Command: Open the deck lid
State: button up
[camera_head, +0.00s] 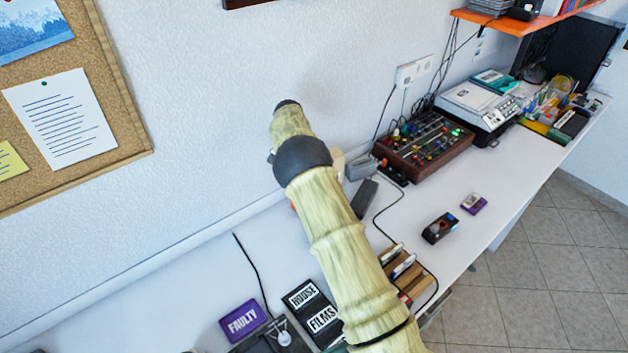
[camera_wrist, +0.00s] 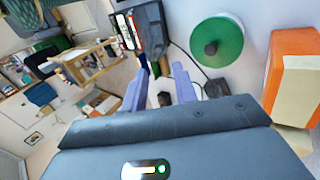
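No deck lid can be told for certain. A grey-white machine (camera_head: 478,106) with a flat top stands far along the desk. A dark device with a pale round part (camera_head: 284,338) is cut off at the bottom edge of the head view. My gripper (camera_wrist: 160,72) is open in the wrist view, its two purple-grey fingers apart with nothing held between them. Small dark items (camera_wrist: 164,99) show beyond the gap. In the head view my arm hides the gripper.
A green disc (camera_wrist: 216,42) and an orange-and-cream block (camera_wrist: 292,78) show in the wrist view. Cables cross the desk.

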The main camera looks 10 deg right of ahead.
jog(key=shift+v, duration=1.15)
jog(key=shift+d, duration=0.15)
grip_shut()
jog(key=s+d+f+n+t+y+p, duration=0.3)
jog(key=s+f+n+t+p, duration=0.2)
jog(key=n, duration=1.3)
jog(key=shift+s+p, duration=0.7)
jog(key=shift+s, duration=0.25)
jog(key=shift+f, duration=0.15)
